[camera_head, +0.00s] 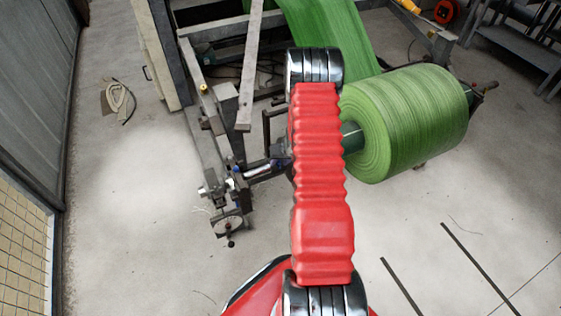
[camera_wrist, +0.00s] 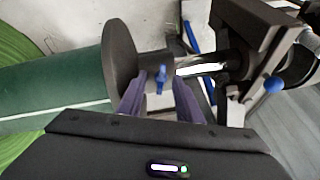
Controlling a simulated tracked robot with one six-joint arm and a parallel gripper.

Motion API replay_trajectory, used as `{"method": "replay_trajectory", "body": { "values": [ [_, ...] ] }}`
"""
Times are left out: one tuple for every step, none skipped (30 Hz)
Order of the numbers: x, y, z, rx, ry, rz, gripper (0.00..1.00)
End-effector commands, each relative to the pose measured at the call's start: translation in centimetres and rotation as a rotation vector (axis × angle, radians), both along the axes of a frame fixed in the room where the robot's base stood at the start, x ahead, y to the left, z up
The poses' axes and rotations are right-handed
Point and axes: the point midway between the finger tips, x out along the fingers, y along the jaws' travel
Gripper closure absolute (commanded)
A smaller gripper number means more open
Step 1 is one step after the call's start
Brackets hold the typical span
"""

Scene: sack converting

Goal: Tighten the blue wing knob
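In the wrist view the blue wing knob (camera_wrist: 162,78) stands on a dark grey collar (camera_wrist: 150,62) beside a wide dark disc (camera_wrist: 120,60). My gripper (camera_wrist: 161,88) has its two purple fingers apart, one on each side of the knob. A gap shows between the knob and each finger; whether the fingertips touch the collar I cannot tell. In the head view my red arm hides the knob and my gripper.
A green core (camera_wrist: 60,75) adjoins the disc. A blue ball handle (camera_wrist: 274,84) sits on the dark bracket at right. In the head view a large green roll (camera_head: 425,115) lies right of my arm and a steel frame (camera_head: 205,115) stands left. The floor at lower left is clear.

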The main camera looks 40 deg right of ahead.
Motion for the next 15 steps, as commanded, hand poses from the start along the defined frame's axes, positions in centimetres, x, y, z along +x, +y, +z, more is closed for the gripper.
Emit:
{"method": "replay_trajectory", "body": {
  "values": [
    [0.07,-0.01,-0.17,0.0,0.0,0.0,0.68],
    [0.09,-0.02,-0.22,0.0,0.0,0.001,0.68],
    [0.11,-0.02,-0.26,0.0,0.0,0.001,0.68],
    [0.12,-0.03,-0.27,0.0,0.0,0.001,0.68],
    [0.13,-0.03,-0.27,0.0,0.0,0.001,0.68],
    [0.12,-0.04,-0.27,0.0,0.0,0.001,0.68],
    [0.12,-0.04,-0.26,0.0,0.0,0.001,0.68],
    [0.12,-0.04,-0.26,0.0,0.0,0.001,0.68],
    [0.11,-0.04,-0.25,0.0,0.0,0.001,0.68],
    [0.11,-0.03,-0.26,0.0,0.0,0.001,0.68],
    [0.11,-0.03,-0.26,0.0,0.0,0.001,0.7],
    [0.11,-0.04,-0.25,0.0,0.0,0.0,0.73],
    [0.11,-0.04,-0.25,0.0,0.0,0.0,0.75],
    [0.1,-0.03,-0.25,0.0,0.0,0.0,0.77],
    [0.1,-0.04,-0.25,0.0,0.0,0.0,0.8]
  ]
}}
